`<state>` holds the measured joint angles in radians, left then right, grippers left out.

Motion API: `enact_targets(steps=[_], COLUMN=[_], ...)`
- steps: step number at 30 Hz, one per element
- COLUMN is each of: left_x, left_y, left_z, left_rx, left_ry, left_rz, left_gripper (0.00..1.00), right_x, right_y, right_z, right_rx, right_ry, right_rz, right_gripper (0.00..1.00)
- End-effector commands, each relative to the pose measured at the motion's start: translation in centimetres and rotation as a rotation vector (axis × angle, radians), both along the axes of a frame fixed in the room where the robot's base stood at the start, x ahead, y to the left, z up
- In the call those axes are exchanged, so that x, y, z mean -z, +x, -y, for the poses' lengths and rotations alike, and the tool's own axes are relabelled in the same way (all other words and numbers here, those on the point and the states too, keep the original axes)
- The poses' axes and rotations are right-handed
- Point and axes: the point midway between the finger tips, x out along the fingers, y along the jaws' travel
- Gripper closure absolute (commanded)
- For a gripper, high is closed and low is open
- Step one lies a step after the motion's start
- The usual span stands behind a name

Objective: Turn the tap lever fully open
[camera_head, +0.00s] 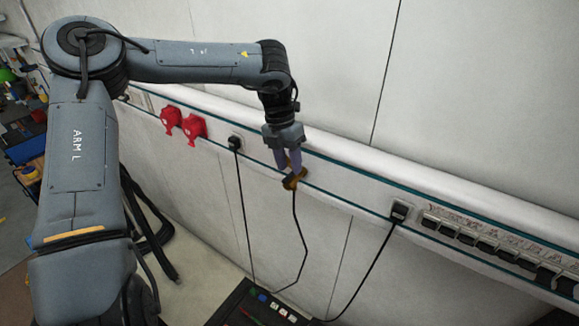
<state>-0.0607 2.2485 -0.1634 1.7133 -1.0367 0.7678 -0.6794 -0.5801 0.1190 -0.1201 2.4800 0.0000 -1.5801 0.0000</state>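My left gripper (289,167) reaches down in front of the wall rail, near the middle of the view. Its two purplish fingers point down at a small brass-brown fitting (293,181) on the rail, and the tips overlap it in the picture. A thin black line hangs down from this fitting. Whether the fingers grip it or only stand against it cannot be told. The fitting may be the tap; its lever cannot be made out. Two red handle-like pieces (194,128) sit on the rail further left. My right gripper is not in view.
A black plug (235,142) is in the rail left of the gripper, and another plug (399,211) is to the right, both with hanging cables. A row of dark switches (487,246) runs rightward. A dark box (262,306) stands below. The wall above is bare.

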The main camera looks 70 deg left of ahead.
Motion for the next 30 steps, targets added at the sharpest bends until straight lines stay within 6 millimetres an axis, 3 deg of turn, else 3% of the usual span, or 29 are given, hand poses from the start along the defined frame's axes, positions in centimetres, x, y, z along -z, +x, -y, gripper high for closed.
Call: enact_targets(steps=[15,21,30], left_x=[-7.9,-9.1,-9.3], left_y=[-0.8,-0.9,-0.9], left_z=[-1.4,-1.5,-1.5], left_rx=[-0.002,0.0,0.001], left_ry=[0.004,0.001,0.0], left_rz=[0.001,0.002,0.002], left_gripper=[0.61,0.61,0.61], right_x=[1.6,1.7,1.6], right_y=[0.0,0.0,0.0], right_z=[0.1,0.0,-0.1], right_rx=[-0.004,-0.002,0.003], right_ry=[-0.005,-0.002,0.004], right_rz=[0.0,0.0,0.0], right_gripper=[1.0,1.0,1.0])
